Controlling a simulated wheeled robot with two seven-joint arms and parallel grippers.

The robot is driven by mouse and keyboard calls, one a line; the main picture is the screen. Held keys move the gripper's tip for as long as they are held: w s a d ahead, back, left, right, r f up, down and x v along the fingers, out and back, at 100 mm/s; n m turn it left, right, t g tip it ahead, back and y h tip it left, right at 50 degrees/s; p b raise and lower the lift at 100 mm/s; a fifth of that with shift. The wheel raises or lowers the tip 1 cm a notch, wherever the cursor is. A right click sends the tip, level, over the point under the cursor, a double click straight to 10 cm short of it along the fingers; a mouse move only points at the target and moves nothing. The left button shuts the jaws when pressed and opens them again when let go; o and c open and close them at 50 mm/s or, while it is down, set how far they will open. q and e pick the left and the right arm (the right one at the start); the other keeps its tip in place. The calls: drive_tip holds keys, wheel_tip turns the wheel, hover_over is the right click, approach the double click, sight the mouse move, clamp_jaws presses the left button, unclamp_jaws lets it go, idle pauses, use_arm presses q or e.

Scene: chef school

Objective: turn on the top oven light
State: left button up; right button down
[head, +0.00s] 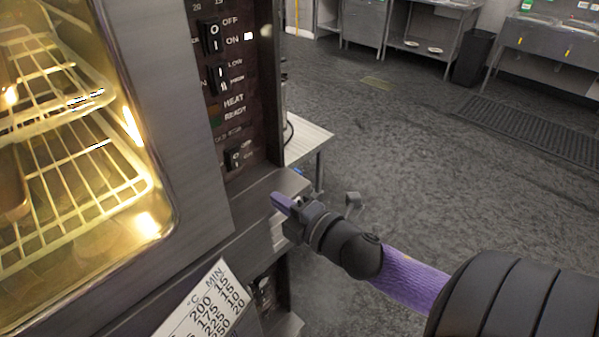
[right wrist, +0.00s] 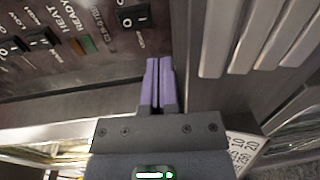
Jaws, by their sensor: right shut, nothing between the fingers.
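The top oven (head: 185,140) fills the left of the head view; its window shows wire racks (head: 75,180) in a bright yellow glow. Its dark control panel (head: 245,100) has an off/on switch (head: 211,37), a low/high switch (head: 217,80), a heat-ready lamp (head: 214,115) and a bottom rocker switch (head: 233,160). My right gripper (head: 283,202) is shut and empty, with its purple fingers below and right of the bottom switch. In the right wrist view the shut fingers (right wrist: 158,85) point toward the bottom switch (right wrist: 132,18), just short of it in the picture. My left gripper is not in view.
A white time-and-temperature card (head: 205,305) is on the oven front below the window. A lower panel with a switch (head: 263,292) sits beneath. A small table (head: 307,145) stands behind the oven. The grey floor to the right is open, with counters (head: 550,45) at the back.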

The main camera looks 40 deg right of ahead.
drive_tip(key=s, duration=0.4)
drive_tip(key=shift+s+d+f, duration=0.1)
drive_tip(key=shift+f, duration=0.05)
